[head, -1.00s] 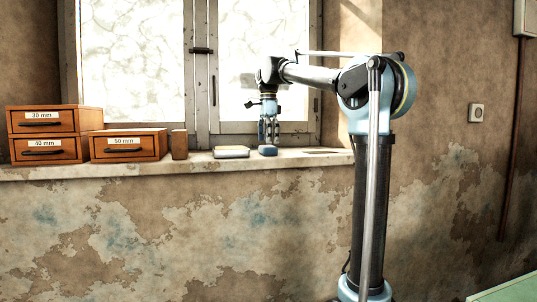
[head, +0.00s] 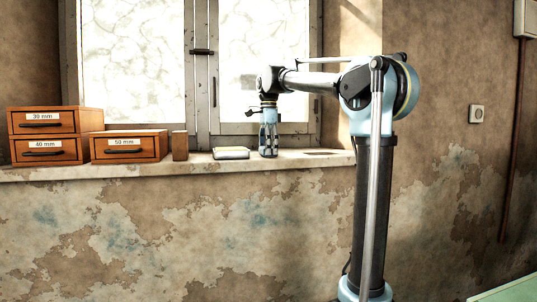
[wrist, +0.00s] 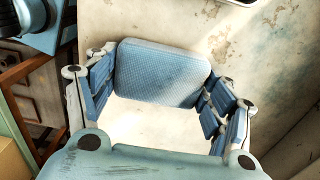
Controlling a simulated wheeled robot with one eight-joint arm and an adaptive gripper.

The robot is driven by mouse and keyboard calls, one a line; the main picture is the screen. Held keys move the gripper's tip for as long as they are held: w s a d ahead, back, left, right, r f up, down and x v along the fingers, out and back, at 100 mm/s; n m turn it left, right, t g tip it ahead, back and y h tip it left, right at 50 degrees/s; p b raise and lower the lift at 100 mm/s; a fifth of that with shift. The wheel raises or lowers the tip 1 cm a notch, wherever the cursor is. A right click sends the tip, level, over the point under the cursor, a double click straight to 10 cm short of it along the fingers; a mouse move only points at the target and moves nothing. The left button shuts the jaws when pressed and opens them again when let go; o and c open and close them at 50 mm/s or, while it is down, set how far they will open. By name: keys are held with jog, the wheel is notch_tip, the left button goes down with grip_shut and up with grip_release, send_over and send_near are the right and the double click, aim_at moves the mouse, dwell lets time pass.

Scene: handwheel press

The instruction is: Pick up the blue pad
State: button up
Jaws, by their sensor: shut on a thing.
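The blue pad (wrist: 163,72) is a rounded, textured block between the two fingers of my gripper (wrist: 160,92) in the wrist view. The fingers meet its left and right sides, and my gripper is shut on it. In the head view my gripper (head: 268,150) points straight down at the window sill (head: 200,165), with its fingertips low, close to the sill top. The pad is mostly hidden by the fingers there. I cannot tell whether it still touches the sill.
A pale pad-like block (head: 231,153) lies on the sill just left of my gripper. Further left are a small brown block (head: 180,145) and wooden drawers labelled 50 mm (head: 128,146), 40 mm (head: 45,151) and 30 mm (head: 42,120). The window (head: 200,60) stands behind.

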notch_tip(320, 180, up, 10)
dwell(0.6)
jog(key=shift+o, duration=0.6)
